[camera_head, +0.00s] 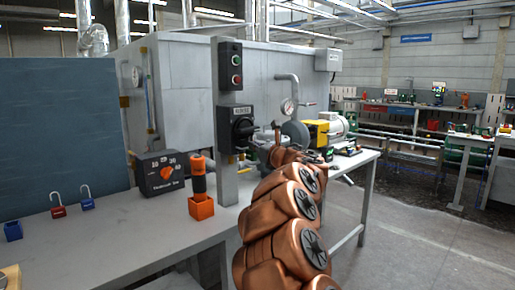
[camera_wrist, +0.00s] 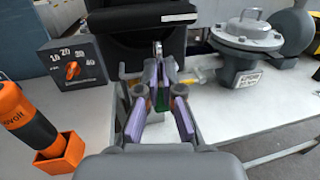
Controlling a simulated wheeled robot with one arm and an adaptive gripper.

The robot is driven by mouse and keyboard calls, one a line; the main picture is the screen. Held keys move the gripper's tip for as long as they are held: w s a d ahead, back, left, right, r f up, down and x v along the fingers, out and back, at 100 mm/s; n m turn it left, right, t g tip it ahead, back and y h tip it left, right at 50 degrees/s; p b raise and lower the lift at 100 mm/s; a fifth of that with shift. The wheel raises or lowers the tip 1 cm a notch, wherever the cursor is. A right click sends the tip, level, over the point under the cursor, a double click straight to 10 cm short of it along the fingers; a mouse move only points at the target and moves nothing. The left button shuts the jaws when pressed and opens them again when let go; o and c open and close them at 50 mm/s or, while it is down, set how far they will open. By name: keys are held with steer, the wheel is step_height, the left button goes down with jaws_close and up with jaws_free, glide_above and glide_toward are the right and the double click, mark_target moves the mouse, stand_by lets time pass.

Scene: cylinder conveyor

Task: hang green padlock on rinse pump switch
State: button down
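The rinse pump switch is a black rotary switch box (camera_head: 242,128) on a grey post, below a push-button box. In the wrist view its dark body (camera_wrist: 150,42) fills the top middle. My gripper (camera_wrist: 161,72) has purple pads closed around a small green padlock (camera_wrist: 162,99), mostly hidden between the fingers. A grey metal piece, apparently its shackle (camera_wrist: 158,48), points up in front of the switch. I cannot tell whether it touches or passes through the switch. In the head view my gripper (camera_head: 277,148) is right of the switch, and the padlock cannot be made out.
A dial box (camera_head: 160,173) and an orange holder (camera_head: 201,207) with a black-and-orange tester stand left of the post. A red padlock (camera_head: 58,210), a blue padlock (camera_head: 87,203) and a blue cup (camera_head: 13,231) are further left. A grey valve (camera_wrist: 247,38) is close on the right.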

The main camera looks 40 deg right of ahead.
mark_target(254, 154)
steer(key=shift+w+a+f+b, duration=0.2)
steer(key=shift+f+b, duration=0.2)
steer(key=shift+f, duration=0.4)
steer(key=shift+w+a+f+b, duration=0.15)
steer(key=shift+f+b, duration=0.25)
steer(key=shift+f, duration=0.35)
steer(key=shift+w+f, duration=0.7)
steer(key=shift+w, duration=0.15)
steer(key=c, duration=1.2)
jaws_free()
steer(key=shift+s+d+r, duration=0.3)
steer(key=shift+s+r, duration=0.4)
steer(key=shift+s, duration=0.1)
steer(key=shift+c, duration=0.2)
steer(key=shift+s, duration=0.1)
steer(key=v, duration=1.2)
steer(key=shift+r, duration=0.1)
